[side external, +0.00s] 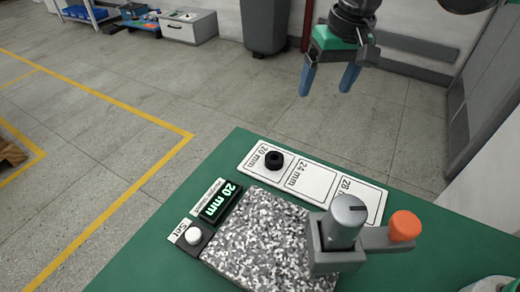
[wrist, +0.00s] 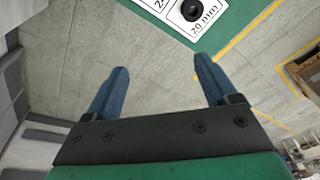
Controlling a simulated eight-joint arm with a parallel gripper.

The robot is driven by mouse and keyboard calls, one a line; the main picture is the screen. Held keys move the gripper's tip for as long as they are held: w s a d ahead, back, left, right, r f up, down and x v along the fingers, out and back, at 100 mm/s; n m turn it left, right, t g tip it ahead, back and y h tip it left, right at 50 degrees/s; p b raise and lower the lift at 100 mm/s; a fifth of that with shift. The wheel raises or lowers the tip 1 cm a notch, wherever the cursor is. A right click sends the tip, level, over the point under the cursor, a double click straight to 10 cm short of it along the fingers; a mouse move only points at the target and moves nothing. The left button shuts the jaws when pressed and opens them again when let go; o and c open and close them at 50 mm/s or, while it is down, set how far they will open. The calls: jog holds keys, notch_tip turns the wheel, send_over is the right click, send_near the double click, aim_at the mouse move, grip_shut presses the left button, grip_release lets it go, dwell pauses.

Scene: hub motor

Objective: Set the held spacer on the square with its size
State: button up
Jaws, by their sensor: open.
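A small black ring-shaped spacer (side external: 273,160) lies on the 20 mm square (side external: 258,161) of a white card with squares marked 20 mm, 24 mm and 28 mm. It also shows in the wrist view (wrist: 191,10), beside the 20 mm label. My gripper (side external: 328,80) is up in the air behind the card, over the floor beyond the table edge. Its two blue fingers are apart with nothing between them, as the wrist view (wrist: 160,82) also shows. The 28 mm square (side external: 362,194) is partly hidden by the gauge.
A gauge with a grey cylinder (side external: 345,222) and an orange knob (side external: 404,226) stands on a speckled block (side external: 262,245). A display (side external: 221,203) reads 20 mm, next to a white Set button (side external: 193,235). Green table (side external: 152,229) is bare at left.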

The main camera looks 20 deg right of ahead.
jog(key=s+d+f+t, duration=0.3)
jog(key=s+d+t, duration=0.2)
jog(key=s+d, duration=0.5)
jog(key=d, duration=0.3)
jog(key=shift+s+d+h, duration=0.25)
jog(key=shift+s+h, duration=0.05)
jog(key=shift+s, duration=0.1)
